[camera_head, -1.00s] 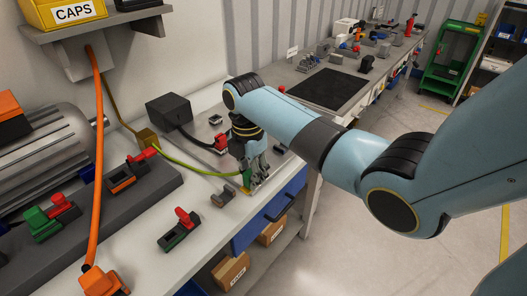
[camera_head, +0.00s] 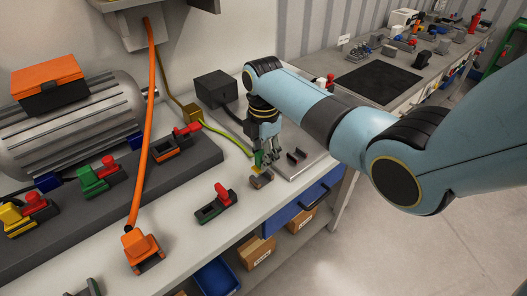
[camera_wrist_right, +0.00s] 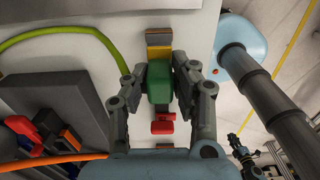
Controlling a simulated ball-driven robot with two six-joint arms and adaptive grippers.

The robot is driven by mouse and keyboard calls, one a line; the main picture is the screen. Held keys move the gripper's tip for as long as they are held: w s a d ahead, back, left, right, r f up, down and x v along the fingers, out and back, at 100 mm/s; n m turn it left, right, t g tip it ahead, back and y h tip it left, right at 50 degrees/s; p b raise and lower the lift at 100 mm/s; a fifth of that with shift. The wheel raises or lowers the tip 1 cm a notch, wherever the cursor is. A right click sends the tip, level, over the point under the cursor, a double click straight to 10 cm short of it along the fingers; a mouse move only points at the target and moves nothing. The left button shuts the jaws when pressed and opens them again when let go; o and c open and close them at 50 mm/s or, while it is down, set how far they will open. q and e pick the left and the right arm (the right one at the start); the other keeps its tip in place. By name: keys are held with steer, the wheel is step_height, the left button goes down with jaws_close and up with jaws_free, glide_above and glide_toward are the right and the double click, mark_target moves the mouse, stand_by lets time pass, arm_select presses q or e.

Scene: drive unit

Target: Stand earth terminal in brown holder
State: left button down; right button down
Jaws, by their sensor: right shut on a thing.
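My right gripper (camera_head: 265,150) is shut on the earth terminal, whose green body (camera_wrist_right: 158,82) shows between the fingers in the right wrist view. A little of the green and yellow terminal (camera_head: 257,160) also shows below the fingers in the head view, with the green-yellow cable (camera_head: 222,132) running to it from the left. The brown holder (camera_head: 261,181) is on the bench just below the terminal. I cannot tell whether the two touch. My left gripper is not in view.
A dark green clamp with a red lever (camera_head: 215,203) lies in front on the left. An orange plug (camera_head: 141,248) and the grey motor (camera_head: 75,125) are further left. The bench edge is close on the right.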

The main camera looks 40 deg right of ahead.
stand_by(0.4)
steer(key=shift+p, duration=0.6)
stand_by(0.4)
steer(key=shift+f, duration=0.15)
stand_by(0.4)
steer(key=shift+f+b, duration=1)
steer(key=shift+f, duration=0.4)
steer(key=c, duration=1)
jaws_free()
